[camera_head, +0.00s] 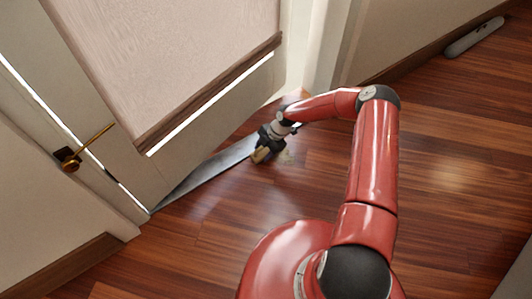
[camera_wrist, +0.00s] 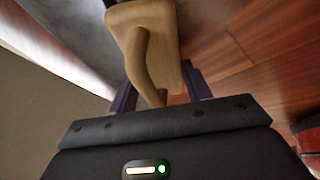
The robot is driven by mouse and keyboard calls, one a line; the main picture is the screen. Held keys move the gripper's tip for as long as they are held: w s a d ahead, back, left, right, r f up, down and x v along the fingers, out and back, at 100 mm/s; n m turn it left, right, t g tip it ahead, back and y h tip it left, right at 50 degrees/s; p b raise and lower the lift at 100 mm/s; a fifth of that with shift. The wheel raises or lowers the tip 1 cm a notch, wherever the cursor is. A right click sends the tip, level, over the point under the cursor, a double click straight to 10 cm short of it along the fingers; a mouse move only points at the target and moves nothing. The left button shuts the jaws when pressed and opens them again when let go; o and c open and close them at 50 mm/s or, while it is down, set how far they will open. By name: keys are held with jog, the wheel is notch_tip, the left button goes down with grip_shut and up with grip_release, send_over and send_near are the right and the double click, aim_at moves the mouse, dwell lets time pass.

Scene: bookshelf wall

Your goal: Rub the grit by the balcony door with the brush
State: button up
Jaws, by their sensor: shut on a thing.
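My gripper (camera_head: 268,143) is low at the floor by the balcony door (camera_head: 190,130). It is shut on the brush (camera_wrist: 160,40), whose pale wooden back and curved handle fill the top middle of the wrist view. In the head view a small part of the brush (camera_head: 261,155) shows under my gripper, at the edge of the grey threshold strip (camera_head: 215,165). A faint pale patch, possibly grit (camera_head: 285,158), lies on the floor just right of the brush. The bristles are hidden, so I cannot tell whether they touch the floor.
The door has a brass handle (camera_head: 88,148) and stands close on the left. A white wall and frame (camera_head: 325,45) rise behind my gripper. A long pale object (camera_head: 474,37) lies along the far wall. The wooden floor (camera_head: 455,165) to the right is clear.

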jog(key=shift+w+d, duration=0.5)
jog(key=shift+d, duration=0.4)
jog(key=shift+s+d+r+p, duration=0.1)
jog(key=shift+s+d+p, duration=0.15)
jog(key=shift+s+d, duration=0.35)
jog(key=shift+s+d+p, duration=0.2)
jog(key=shift+s+d, duration=0.05)
jog(key=shift+s, duration=0.55)
jog(key=shift+s+d, duration=0.55)
jog(key=shift+s, duration=0.35)
jog(key=shift+s+d, duration=0.55)
jog(key=shift+s, duration=0.35)
jog(key=shift+s+d+p, duration=0.3)
jog(key=shift+s+d, duration=0.25)
jog(key=shift+s, duration=0.25)
jog(key=shift+s+d+p, duration=0.25)
jog(key=shift+s+d, duration=0.25)
jog(key=shift+s, duration=0.3)
